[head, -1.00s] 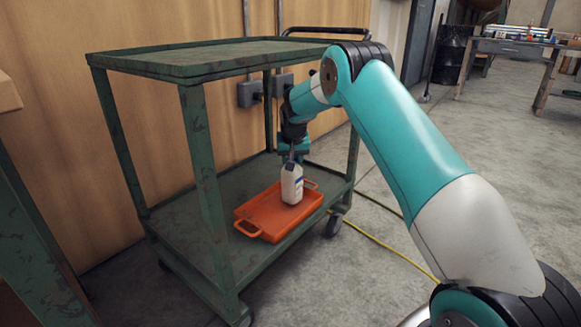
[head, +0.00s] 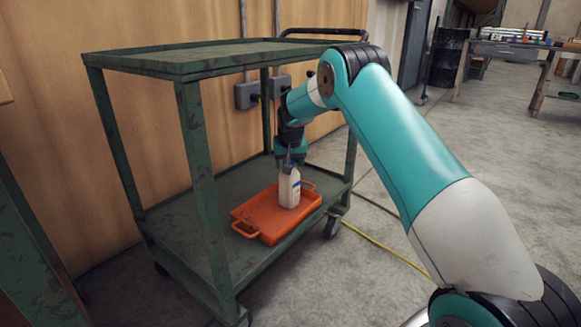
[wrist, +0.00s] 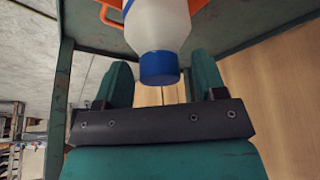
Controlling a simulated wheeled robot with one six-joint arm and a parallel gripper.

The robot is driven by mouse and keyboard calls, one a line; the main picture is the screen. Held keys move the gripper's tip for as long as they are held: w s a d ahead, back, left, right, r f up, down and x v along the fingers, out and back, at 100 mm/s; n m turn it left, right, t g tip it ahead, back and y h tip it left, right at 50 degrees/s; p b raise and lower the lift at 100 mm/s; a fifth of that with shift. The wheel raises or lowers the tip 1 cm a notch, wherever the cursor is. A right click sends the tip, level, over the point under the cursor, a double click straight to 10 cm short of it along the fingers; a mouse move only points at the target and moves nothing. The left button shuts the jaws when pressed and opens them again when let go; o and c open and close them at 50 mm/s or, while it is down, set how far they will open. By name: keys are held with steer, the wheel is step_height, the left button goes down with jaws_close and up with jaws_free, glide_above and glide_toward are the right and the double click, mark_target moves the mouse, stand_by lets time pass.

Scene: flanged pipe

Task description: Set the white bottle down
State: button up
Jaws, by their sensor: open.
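The white bottle (head: 289,188) stands upright on the orange tray (head: 262,222), toward its right part, on the lower shelf of the green cart. In the wrist view the bottle (wrist: 156,22) shows its blue cap (wrist: 159,68) pointing toward my gripper (wrist: 160,82). My gripper is open, with a finger on either side of the cap and a visible gap to each. In the head view my gripper (head: 290,158) is just above the bottle and partly hides its top.
The green cart's top shelf (head: 200,58) overhangs the lower shelf (head: 180,225), and its posts stand at the corners. A wooden wall with grey boxes (head: 247,95) is behind. A yellow cable (head: 385,250) lies on the floor to the right. The lower shelf left of the tray is clear.

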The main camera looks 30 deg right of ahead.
steer(key=p+v, duration=0.1)
steer(key=v, duration=0.3)
steer(key=shift+w+p, duration=0.2)
steer(key=shift+p, duration=0.15)
steer(key=s+a+p, duration=0.3)
steer(key=s+a, duration=0.2)
steer(key=s, duration=0.5)
steer(key=s+a+r+n+g+y, duration=0.1)
steer(key=s+a+r+n+y, duration=0.15)
steer(key=s+a+r, duration=0.45)
steer(key=s+a+r+n+y, duration=0.25)
steer(key=s+a+r, duration=0.25)
steer(key=s+a, duration=0.3)
steer(key=s+a+r+n+g, duration=0.1)
steer(key=s+a+r+n, duration=0.1)
steer(key=s, duration=0.8)
steer(key=s+a+r+n+g+y, duration=0.1)
steer(key=s+a+n, duration=0.4)
steer(key=s, duration=0.5)
step_height(320, 180, up, 2)
steer(key=shift+a+g, duration=0.5)
steer(key=shift+a, duration=0.35)
